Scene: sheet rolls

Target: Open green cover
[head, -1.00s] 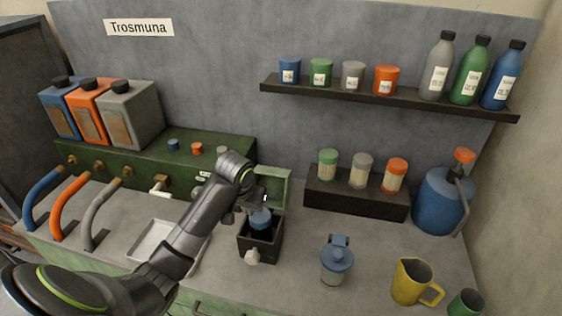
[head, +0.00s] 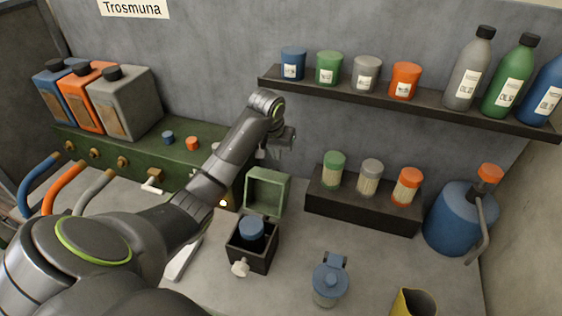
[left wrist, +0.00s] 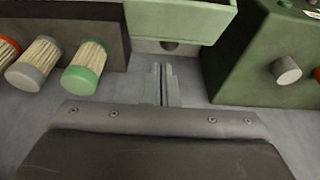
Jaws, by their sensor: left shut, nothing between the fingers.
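The green cover (head: 267,190) stands raised, upright, at the back edge of a small dark box (head: 253,258) in the head view. The box is open at the top, and a blue-capped item (head: 251,229) sits inside it. My left gripper (head: 288,136) is above and behind the cover, apart from it, with its fingers hard to make out there. In the left wrist view its two fingers (left wrist: 162,72) are together with nothing between them, and part of the green cover (left wrist: 180,18) is at the top. My right gripper is not visible.
A dark stand with several capped filters (head: 370,175) is right of the cover. A shelf (head: 420,102) with cups and bottles hangs above. A green cabinet (head: 150,150) with canisters is left. A blue-lidded jar (head: 329,281) stands in front, and a blue pump can (head: 455,220) is right.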

